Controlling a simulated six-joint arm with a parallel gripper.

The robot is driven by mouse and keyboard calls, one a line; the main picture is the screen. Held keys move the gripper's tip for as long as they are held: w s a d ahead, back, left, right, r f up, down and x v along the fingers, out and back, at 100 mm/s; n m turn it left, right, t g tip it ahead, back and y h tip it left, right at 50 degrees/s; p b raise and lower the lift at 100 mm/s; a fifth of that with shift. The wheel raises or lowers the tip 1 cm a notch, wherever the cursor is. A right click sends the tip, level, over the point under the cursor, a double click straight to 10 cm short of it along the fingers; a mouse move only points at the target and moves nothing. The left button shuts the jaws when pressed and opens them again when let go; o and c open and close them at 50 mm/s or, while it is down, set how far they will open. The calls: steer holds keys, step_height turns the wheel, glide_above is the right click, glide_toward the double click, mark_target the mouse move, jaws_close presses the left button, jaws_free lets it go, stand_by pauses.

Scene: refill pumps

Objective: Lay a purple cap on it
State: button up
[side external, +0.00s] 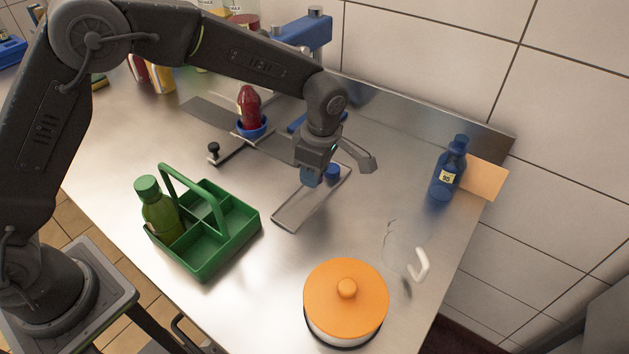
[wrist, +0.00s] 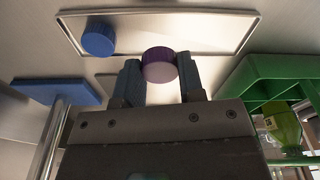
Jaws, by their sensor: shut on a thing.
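My gripper (wrist: 160,78) is shut on a purple cap (wrist: 159,62), which shows between the two fingertips in the wrist view. In the side view my gripper (side external: 314,176) is low over the shallow metal tray (side external: 290,217), and the purple cap cannot be made out there. A blue cap (side external: 333,171) lies in the tray's far end; it also shows in the wrist view (wrist: 98,39). A dark red bottle (side external: 249,106) stands in a blue round holder (side external: 252,130), left of and behind my gripper. Which thing the task means by "it" cannot be told.
A green caddy (side external: 222,238) with a green bottle (side external: 158,212) stands at front left. An orange-lidded pot (side external: 346,295) and a clear jug with a white handle (side external: 420,265) are at front right. A blue bottle (side external: 448,170) stands at right. Blue stand (side external: 305,33) behind.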

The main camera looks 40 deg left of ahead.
step_height(320, 180, up, 28)
steer(key=m+t, duration=0.1)
steer(key=m, duration=0.8)
glide_above(249, 104)
steer(key=w+a, duration=0.2)
steer(key=f, duration=1.4)
steer(key=shift+s+f, duration=0.2)
steer(key=shift+f, duration=0.55)
steer(key=shift+f, duration=0.55)
steer(key=o, duration=0.8)
